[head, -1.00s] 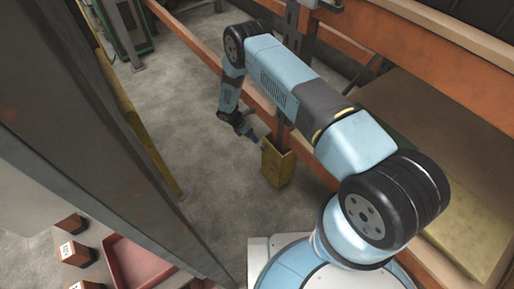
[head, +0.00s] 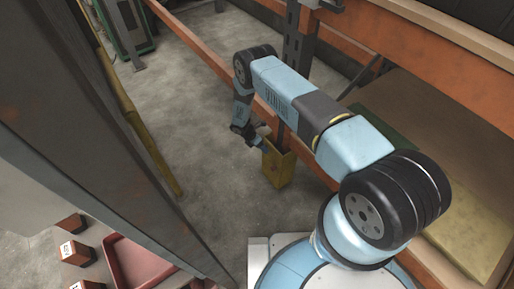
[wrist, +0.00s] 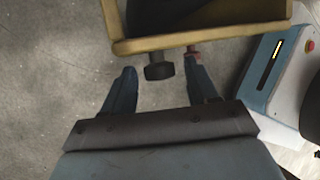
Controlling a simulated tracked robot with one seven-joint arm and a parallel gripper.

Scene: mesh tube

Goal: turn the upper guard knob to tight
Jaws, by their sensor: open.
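The yellow guard (head: 279,166) stands on the post beside the orange rail in the head view. In the wrist view its yellow edge (wrist: 200,38) crosses the top. A dark round knob (wrist: 159,71) sticks out from this edge on a short stem; I cannot tell whether it is the upper one. My gripper (wrist: 160,64) is open, with one blue finger on each side of the knob and a gap on both sides. A small reddish part (wrist: 192,51) lies by the right fingertip. In the head view my gripper (head: 262,146) is at the guard's upper left; the knob is hidden there.
Orange rack rails (head: 215,60) run behind my arm. A grey steel beam (head: 95,150) crosses the left. A red tray (head: 140,262) and several small brown boxes (head: 78,252) are at lower left. Concrete floor left of the guard is clear.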

